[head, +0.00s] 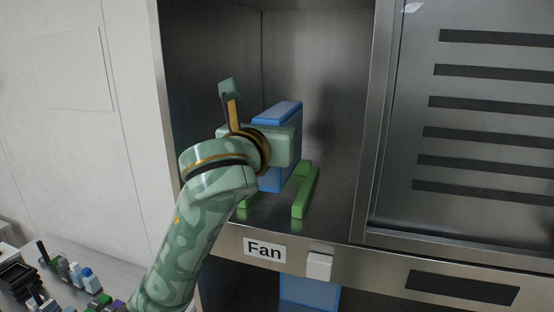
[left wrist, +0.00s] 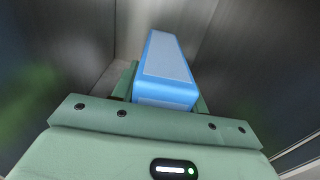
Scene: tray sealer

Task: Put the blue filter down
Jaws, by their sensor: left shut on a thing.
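The blue filter (head: 293,114) stands upright inside the open steel bay marked "Fan". My left gripper (head: 287,145) is shut on it, and my arm hides part of it. In the left wrist view the blue filter (left wrist: 167,65) sits between the two green fingers of my left gripper (left wrist: 160,92). Green rails (head: 305,194) lie on the bay floor by the filter's lower end. I cannot tell whether the filter's bottom touches the floor or hangs just above it. My right gripper is not in view.
The bay's steel wall (head: 320,70) is close behind. A slotted steel panel (head: 470,120) is at the right. The "Fan" label (head: 265,248) and a white switch (head: 319,266) are on the front edge. Another blue part (head: 310,291) shows below. Small items crowd the table at lower left.

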